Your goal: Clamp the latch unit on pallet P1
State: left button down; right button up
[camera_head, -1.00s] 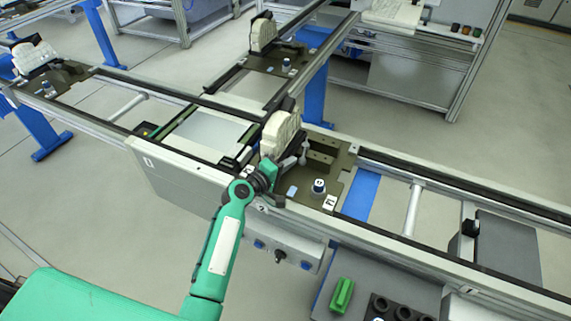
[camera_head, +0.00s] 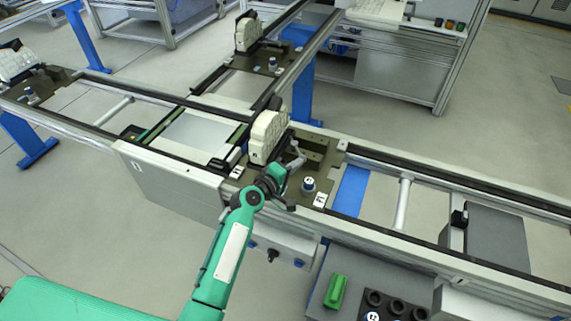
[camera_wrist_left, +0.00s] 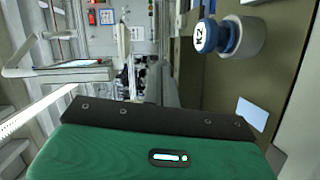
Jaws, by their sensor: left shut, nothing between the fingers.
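An off-white unit (camera_head: 268,137), likely the latch unit, stands upright on the dark near pallet (camera_head: 322,160). A grey lever-like part (camera_head: 295,160) is beside it on the right. A knob with a white top (camera_head: 308,185) stands on the same pallet. My left gripper (camera_head: 284,182) is shut and empty, low at the pallet's front side, just left of the knob. Whether it touches the lever I cannot tell. In the left wrist view a blue-and-grey knob (camera_wrist_left: 225,37) marked K2 shows at upper right; the fingers are not visible there. My right gripper is out of view.
The conveyor rail (camera_head: 400,230) runs to the right. A control box (camera_head: 275,250) hangs below its front. A grey shelf (camera_head: 320,300) holds a green block (camera_head: 336,292) and several dark round holders. More pallets with off-white units stand behind and at far left.

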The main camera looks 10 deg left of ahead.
pick_arm(q)
jog(key=shift+w+d, duration=0.2)
jog(key=shift+d, duration=0.4)
jog(key=shift+w+d, duration=0.2)
jog(key=shift+d, duration=0.4)
jog(key=shift+w+d, duration=0.3)
jog(key=shift+d, duration=0.2)
jog(key=shift+w+d, duration=0.3)
jog(key=shift+d, duration=0.2)
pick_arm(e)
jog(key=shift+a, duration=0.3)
pick_arm(q)
jog(key=shift+d, duration=0.1)
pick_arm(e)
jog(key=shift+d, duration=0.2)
